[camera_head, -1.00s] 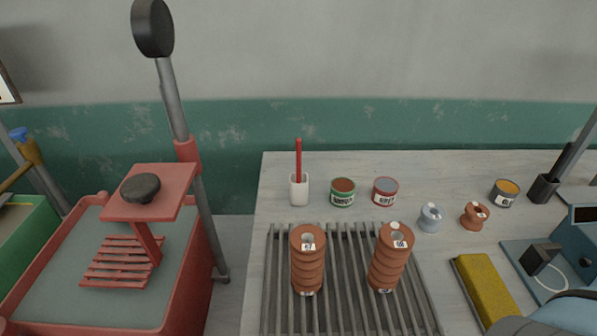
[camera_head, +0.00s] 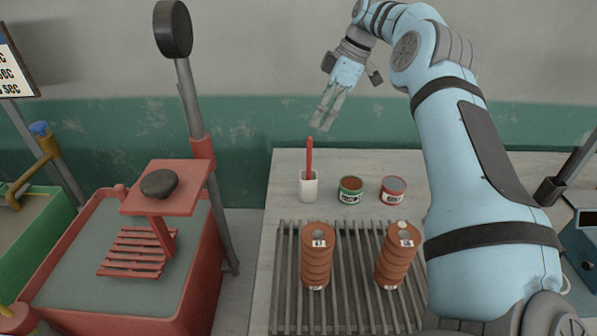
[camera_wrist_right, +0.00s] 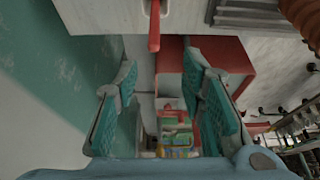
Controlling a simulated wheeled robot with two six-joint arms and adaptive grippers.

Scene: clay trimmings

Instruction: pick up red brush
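The red brush (camera_head: 309,156) stands upright in a white cup (camera_head: 308,187) at the back left of the table. My right gripper (camera_head: 322,122) is above and slightly behind the brush top in the head view, apart from it, with its fingers pointing down and left. In the right wrist view the two fingers (camera_wrist_right: 160,68) are spread with nothing between them. The red brush (camera_wrist_right: 154,25) shows there at the top edge, beyond the fingertips, with part of the white cup. My left gripper is out of view.
A green-banded can (camera_head: 350,190) and a red can (camera_head: 393,190) stand right of the cup. Two ribbed brown clay columns (camera_head: 315,257) (camera_head: 395,257) stand on a slatted rack (camera_head: 345,290). A red basin (camera_head: 195,290) is left of the table. My right arm hides the table's right part.

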